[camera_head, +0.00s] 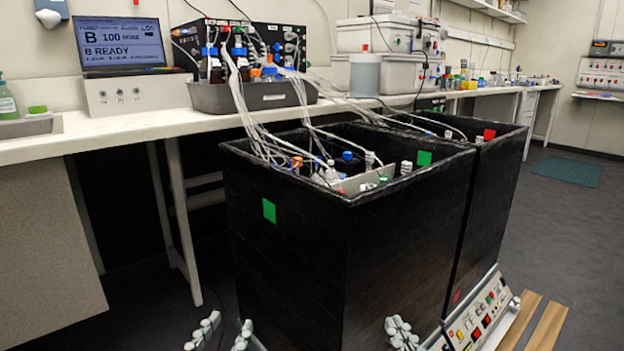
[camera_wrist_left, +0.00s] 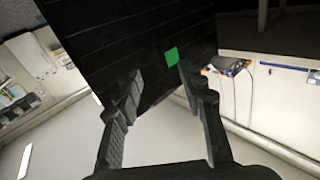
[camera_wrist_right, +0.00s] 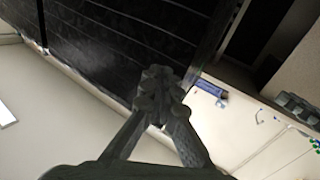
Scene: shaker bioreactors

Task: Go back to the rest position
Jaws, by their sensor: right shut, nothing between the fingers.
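My left gripper (camera_head: 224,332) is at the bottom edge of the head view, in front of the black shaker box. Its two fingers stand apart, and in the left wrist view the gripper (camera_wrist_left: 160,82) is open with nothing between the fingers. My right gripper (camera_head: 401,332) is at the bottom of the head view, in front of the same box's right part. In the right wrist view the gripper (camera_wrist_right: 158,85) has its fingertips together and holds nothing. Most of both arms is out of view.
The black box (camera_head: 290,265) with a green square stands close ahead, holding bottles and tubes. A second black box (camera_head: 490,190) adjoins it at the right, above a control panel (camera_head: 480,318). A white bench (camera_head: 120,130) runs behind. Open floor (camera_head: 585,230) lies at the right.

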